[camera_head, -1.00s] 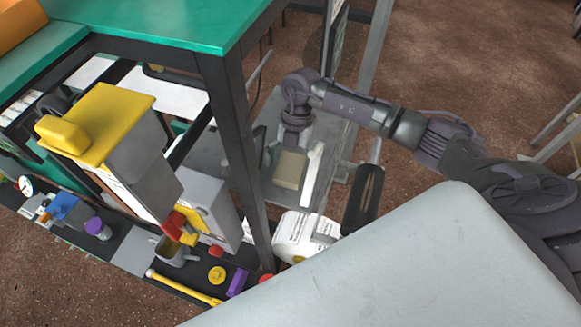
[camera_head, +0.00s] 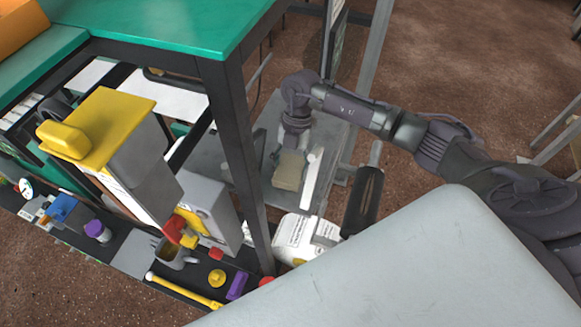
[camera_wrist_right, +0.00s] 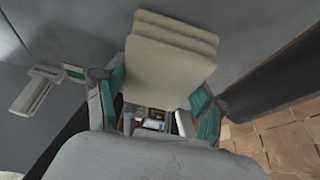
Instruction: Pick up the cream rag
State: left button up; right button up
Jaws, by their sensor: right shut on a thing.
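The cream rag (camera_head: 289,171) is a folded, layered pad over the grey surface in the head view. In the right wrist view the rag (camera_wrist_right: 170,60) fills the space between two teal finger pads. My right gripper (camera_head: 290,151) is shut on the near edge of the rag, with its arm reaching in from the right. The same gripper (camera_wrist_right: 158,100) shows in the wrist view with a pad on each side of the rag. I cannot tell whether the rag still touches the surface. My left gripper is not in view.
A grey shelf surface (camera_head: 262,190) lies under the rag. A white bar (camera_head: 312,180) stands beside it. A dark table leg (camera_head: 240,150) and a green tabletop (camera_head: 170,30) are close on the left.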

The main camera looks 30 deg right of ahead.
aim_at(290, 167)
jog(key=shift+r+b, duration=0.35)
jog(key=shift+b, duration=0.05)
jog(key=b+v, duration=0.2)
jog(key=v, duration=0.1)
jog(key=shift+f, duration=0.1)
jog(key=w+d+b, duration=0.6)
jog(key=w+d, duration=0.4)
jog(key=shift+w+d+b, duration=0.3)
jog(key=shift+w, duration=0.1)
jog(key=shift+w+d+b, duration=0.3)
jog(key=shift+w+d, duration=0.25)
jog(key=shift+d, duration=0.1)
jog(key=shift+r, duration=0.2)
jog(key=o, duration=0.6)
jog(key=c, duration=0.5)
jog(key=shift+f, duration=0.1)
